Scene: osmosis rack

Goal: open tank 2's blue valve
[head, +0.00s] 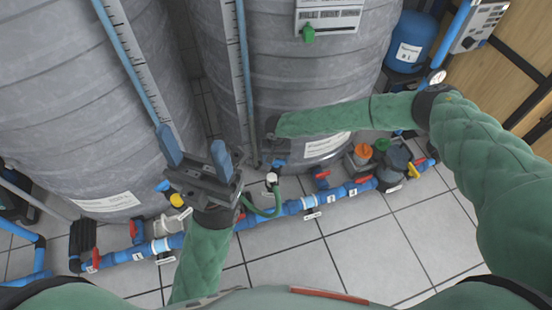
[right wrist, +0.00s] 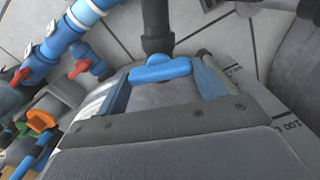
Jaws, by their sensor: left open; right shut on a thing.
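The blue valve handle (right wrist: 160,70) shows in the right wrist view, set across a dark grey pipe. The fingers of my right gripper (right wrist: 163,82) are on either side of it and shut on it. In the head view my right gripper (head: 275,160) is low at the front of the grey ribbed tank 2 (head: 300,95); the forearm and wrist hide most of the valve there. My left gripper (head: 195,152) is open and empty, with its blue fingers spread, in front of the gap between the two tanks.
Another grey tank (head: 90,100) stands at the left. A blue pipe (head: 290,208) with red valve handles (head: 322,181) runs along the floor below the tanks. A green hose (head: 262,211) loops beside my left gripper. An orange knob (head: 363,152) is at the right. The tiled floor (head: 350,250) in front is clear.

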